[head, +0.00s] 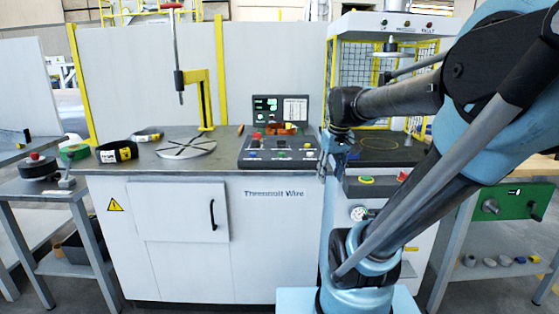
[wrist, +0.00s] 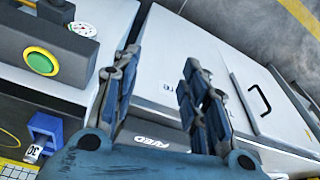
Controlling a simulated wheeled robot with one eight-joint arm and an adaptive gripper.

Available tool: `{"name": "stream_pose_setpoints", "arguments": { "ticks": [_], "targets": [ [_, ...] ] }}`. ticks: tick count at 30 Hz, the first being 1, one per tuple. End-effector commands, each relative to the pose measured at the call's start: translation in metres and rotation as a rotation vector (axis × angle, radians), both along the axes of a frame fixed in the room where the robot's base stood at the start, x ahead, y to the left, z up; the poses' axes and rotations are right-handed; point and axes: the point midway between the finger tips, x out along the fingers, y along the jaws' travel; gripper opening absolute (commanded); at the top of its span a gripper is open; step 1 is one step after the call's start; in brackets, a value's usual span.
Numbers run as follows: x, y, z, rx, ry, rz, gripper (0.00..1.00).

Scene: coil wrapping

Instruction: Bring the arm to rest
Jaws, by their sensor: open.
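My gripper (head: 328,162) hangs at the end of my blue and grey arm in the head view, at the gap between the coil bench and the caged machine. In the wrist view my gripper (wrist: 160,88) shows its blue fingers spread apart, with nothing between them. It points down at the bench's white front, clear of the bench. The arm reaches in from the right and folds over, hiding part of the caged machine.
The bench top (head: 225,162) carries a round turntable (head: 187,149), a black coil (head: 117,151) and a control panel (head: 280,151). The caged machine (head: 352,70) stands right of it, its green button (wrist: 41,61) close by in the wrist view. A side table (head: 40,187) stands left.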

Motion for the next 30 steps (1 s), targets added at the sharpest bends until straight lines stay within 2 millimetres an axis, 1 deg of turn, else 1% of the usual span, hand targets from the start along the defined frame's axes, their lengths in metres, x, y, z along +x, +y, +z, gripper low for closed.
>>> {"name": "stream_pose_setpoints", "arguments": {
  "ticks": [1, 5, 9, 12, 15, 18, 20, 30],
  "targets": [
    [-0.016, -0.003, -0.013, -0.001, 0.002, -0.021, 0.41],
    [-0.051, -0.011, -0.043, -0.005, 0.006, -0.077, 0.41],
    [-0.085, -0.017, -0.078, -0.009, 0.011, -0.135, 0.41],
    [-0.105, -0.021, -0.100, -0.010, 0.013, -0.171, 0.41],
    [-0.118, -0.022, -0.116, -0.013, 0.014, -0.198, 0.41],
    [-0.126, -0.023, -0.126, -0.013, 0.015, -0.214, 0.41],
    [-0.128, -0.023, -0.129, -0.014, 0.015, -0.219, 0.41],
    [-0.129, -0.023, -0.130, -0.014, 0.015, -0.220, 0.41]
  ]
}}
